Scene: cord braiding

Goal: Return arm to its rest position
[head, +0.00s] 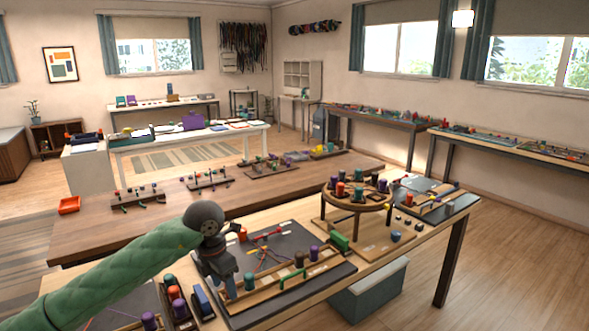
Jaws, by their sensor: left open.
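My left arm, in a green quilted sleeve, reaches in from the lower left of the head view. Its dark wrist bends down, and my left gripper (228,287) points downward at the left end of a wooden rack on a dark mat (325,277). The jaws are open; the fingertips are small and dark, so I cannot tell if they touch the rack. Red and blue cords (263,250) spread on the mat behind the gripper. Spools, one dark (299,260) and one purple (314,253), stand in the rack. My right gripper is out of view.
A round wooden stand (345,206) with coloured spools is to the right. A rack of spools (172,298) and a blue block (201,302) lie left of the gripper. A brown table (180,225) stands behind.

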